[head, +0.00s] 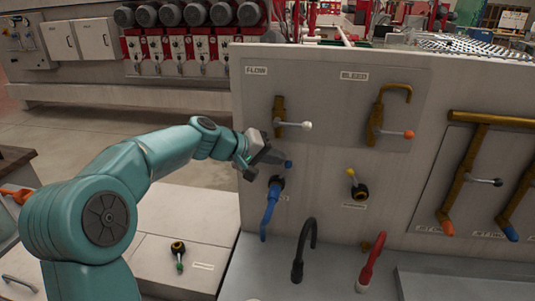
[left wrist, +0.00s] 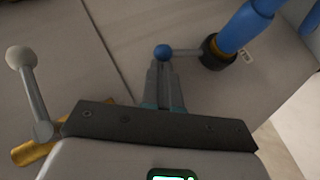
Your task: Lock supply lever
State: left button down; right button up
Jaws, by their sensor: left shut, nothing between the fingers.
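A valve lever with a blue ball knob (head: 288,163) stands up from a dark collar (head: 277,183) with a blue hose (head: 269,214) below it. Its label is mostly covered, so I cannot confirm that it is the supply lever. My left gripper (head: 277,157) is at the panel, just left of the knob. In the left wrist view the fingers (left wrist: 163,85) are shut and empty, their tips right by the blue knob (left wrist: 163,52). I cannot tell whether they touch it. The lever's rod runs right to the dark collar (left wrist: 213,52). My right gripper is out of view.
The FLOW lever with a white knob (head: 306,125) is just above my gripper. The BLEED lever with an orange knob (head: 408,134) and a yellow-knobbed valve (head: 357,187) are to the right.

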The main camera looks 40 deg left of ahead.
pick_arm(q)
jog(key=shift+w+d+f, duration=0.1)
jog(key=shift+w+d, duration=0.15)
jog(key=shift+d, duration=0.25)
dwell(0.3)
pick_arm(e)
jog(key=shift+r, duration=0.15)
